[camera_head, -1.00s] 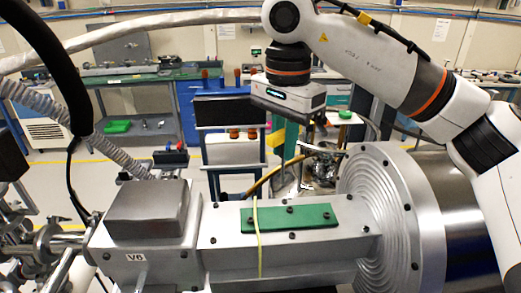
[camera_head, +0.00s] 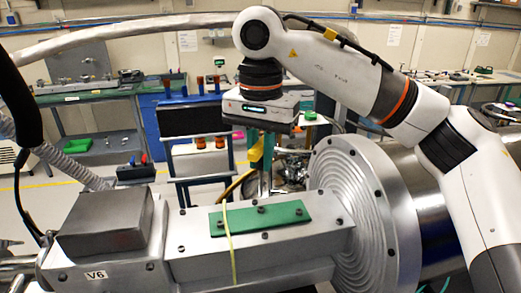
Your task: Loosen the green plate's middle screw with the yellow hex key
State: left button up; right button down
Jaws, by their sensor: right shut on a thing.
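The green plate (camera_head: 284,212) lies on top of the grey metal housing, with dark screws along it. Its middle screw (camera_head: 261,210) shows as a dark head near the plate's centre. My left gripper is not in view.
A thin yellow wire (camera_head: 229,245) hangs across the plate's left end. A ribbed round flange (camera_head: 362,205) stands right of the plate. A grey block (camera_head: 105,222) above the V6 label is on the left. Benches and a blue cabinet stand behind.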

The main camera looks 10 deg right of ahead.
notch_tip(320, 180, down, 2)
jog(key=shift+f+b, duration=0.15)
jog(key=shift+b, duration=0.5)
jog(key=shift+f+m, duration=0.1)
jog(key=shift+m, duration=0.2)
jog(key=m, duration=0.3)
jog(key=shift+b, duration=0.3)
jog(key=shift+m, duration=0.4)
jog(key=shift+m+b, duration=0.3)
jog(key=shift+m, duration=1.5)
jog(key=m, duration=0.4)
jog(key=shift+b, duration=0.35)
